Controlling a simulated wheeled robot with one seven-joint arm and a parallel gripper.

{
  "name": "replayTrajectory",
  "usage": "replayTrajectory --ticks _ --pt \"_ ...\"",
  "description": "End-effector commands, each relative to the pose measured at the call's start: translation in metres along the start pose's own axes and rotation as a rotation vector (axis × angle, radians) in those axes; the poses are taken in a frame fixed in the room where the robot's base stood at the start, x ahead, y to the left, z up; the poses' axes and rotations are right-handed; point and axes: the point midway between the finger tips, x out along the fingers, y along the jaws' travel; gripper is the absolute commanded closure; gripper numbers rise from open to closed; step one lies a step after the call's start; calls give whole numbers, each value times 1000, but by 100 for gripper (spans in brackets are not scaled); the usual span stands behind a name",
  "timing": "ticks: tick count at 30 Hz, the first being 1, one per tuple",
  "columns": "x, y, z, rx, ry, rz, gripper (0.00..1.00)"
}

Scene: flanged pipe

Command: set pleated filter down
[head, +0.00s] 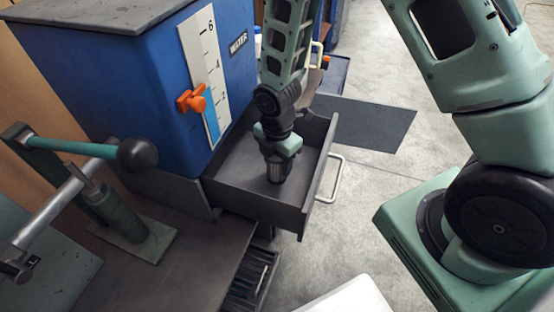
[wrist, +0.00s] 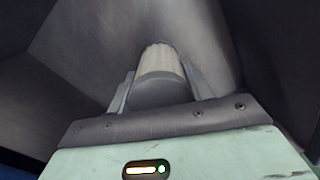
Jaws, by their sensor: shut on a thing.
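The pleated filter (wrist: 160,60) shows in the wrist view as a pale ribbed cylinder with a grey end cap (wrist: 160,93). My gripper (wrist: 160,86) is shut on it, one finger on each side near the cap. In the head view my gripper (head: 277,174) reaches down inside an open grey drawer (head: 240,182), between its walls. The filter is hard to make out there, mostly hidden by the gripper. I cannot tell whether it touches the drawer floor.
A blue water tank (head: 130,80) with a level scale (head: 203,70) and orange valve (head: 192,99) stands left of the drawer. A lever with a black knob (head: 138,155) stands at front left. The drawer's front has a pale handle (head: 333,178).

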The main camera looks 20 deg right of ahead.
Motion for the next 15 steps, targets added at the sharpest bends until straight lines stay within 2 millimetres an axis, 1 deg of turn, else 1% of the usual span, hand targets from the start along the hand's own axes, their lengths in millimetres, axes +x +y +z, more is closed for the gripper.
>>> replayTrajectory --ticks 5,9,10,12,15 --pt "-1 0 0 0 0 2 78" --pt "3 0 0 0 0 1 78" --pt "2 0 0 0 0 1 44" --pt "2 0 0 0 0 1 28" --pt "2 0 0 0 0 1 28"
